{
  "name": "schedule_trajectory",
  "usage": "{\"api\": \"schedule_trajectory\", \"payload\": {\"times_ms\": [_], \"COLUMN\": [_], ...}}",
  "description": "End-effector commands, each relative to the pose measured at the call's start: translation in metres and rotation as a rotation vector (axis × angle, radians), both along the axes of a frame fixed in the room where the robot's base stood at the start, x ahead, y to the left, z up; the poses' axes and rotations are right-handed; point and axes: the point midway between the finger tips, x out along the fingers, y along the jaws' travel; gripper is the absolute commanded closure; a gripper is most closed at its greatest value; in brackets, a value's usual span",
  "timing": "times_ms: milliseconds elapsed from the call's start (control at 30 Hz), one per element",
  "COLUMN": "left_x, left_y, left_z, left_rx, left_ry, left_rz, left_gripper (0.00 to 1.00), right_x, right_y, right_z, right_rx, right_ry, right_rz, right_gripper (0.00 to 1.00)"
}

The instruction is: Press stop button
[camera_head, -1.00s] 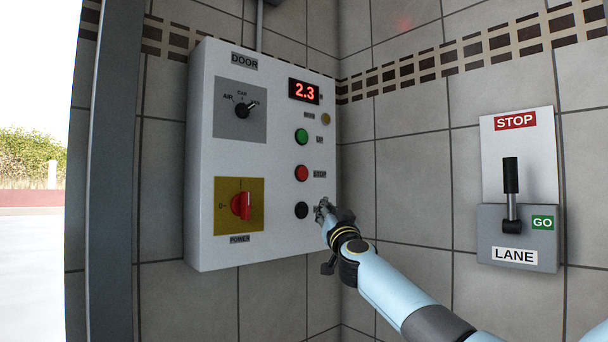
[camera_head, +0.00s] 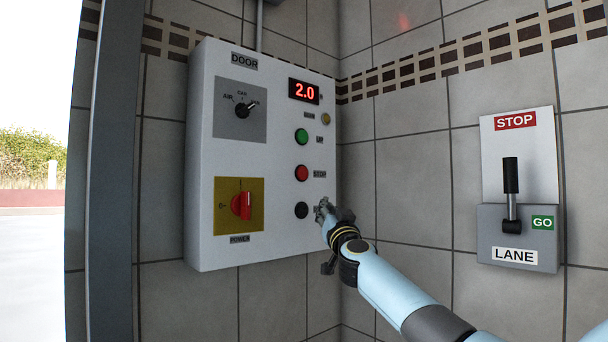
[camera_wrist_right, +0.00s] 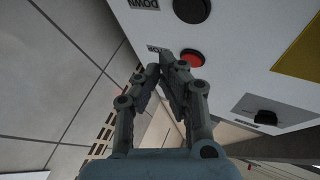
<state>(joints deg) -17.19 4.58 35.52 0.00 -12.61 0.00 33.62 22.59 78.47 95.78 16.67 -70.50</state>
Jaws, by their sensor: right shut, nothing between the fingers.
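The red stop button (camera_head: 301,173) sits on the white door control panel (camera_head: 270,235), with the label STOP to its right. The green button (camera_head: 301,136) is above it and the black button (camera_head: 301,210) below. My right gripper (camera_head: 321,208) is shut and empty, at the panel's right edge beside the black button. In the right wrist view the shut fingertips (camera_wrist_right: 165,65) are just beside the red button (camera_wrist_right: 192,58) and partly cover its label; I cannot tell whether they touch the panel. My left gripper is out of view.
The red display (camera_head: 303,91) reads 2.0. A rotary selector (camera_head: 244,110) and a red power switch (camera_head: 241,206) are on the panel's left half. A lane lever (camera_head: 511,190) is on the right wall. The tiled corner right of the panel is clear.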

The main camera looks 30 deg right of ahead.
Motion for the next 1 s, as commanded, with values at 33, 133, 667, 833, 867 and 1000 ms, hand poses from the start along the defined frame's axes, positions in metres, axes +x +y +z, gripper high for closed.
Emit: {"api": "schedule_trajectory", "payload": {"times_ms": [33,133,667,833,867,1000], "left_x": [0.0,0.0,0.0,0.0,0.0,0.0], "left_y": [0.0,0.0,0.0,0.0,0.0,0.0], "left_z": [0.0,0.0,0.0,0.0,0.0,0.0], "left_rx": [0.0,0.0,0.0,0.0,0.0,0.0], "left_ry": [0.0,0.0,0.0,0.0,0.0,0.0], "left_rz": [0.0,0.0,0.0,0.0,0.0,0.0], "left_gripper": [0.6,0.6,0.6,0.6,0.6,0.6], "right_x": [-0.001,-0.007,-0.038,-0.038,-0.037,-0.029], "right_y": [0.0,-0.001,-0.003,-0.003,-0.003,-0.002], "right_z": [0.004,0.023,0.097,0.097,0.097,0.097], "right_rx": [-0.001,-0.005,-0.011,-0.01,-0.01,-0.009], "right_ry": [-0.006,-0.032,-0.1,-0.1,-0.1,-0.101], "right_rz": [-0.003,-0.023,-0.113,-0.113,-0.113,-0.113], "right_gripper": [1.0,1.0,1.0,1.0,1.0,1.0]}}
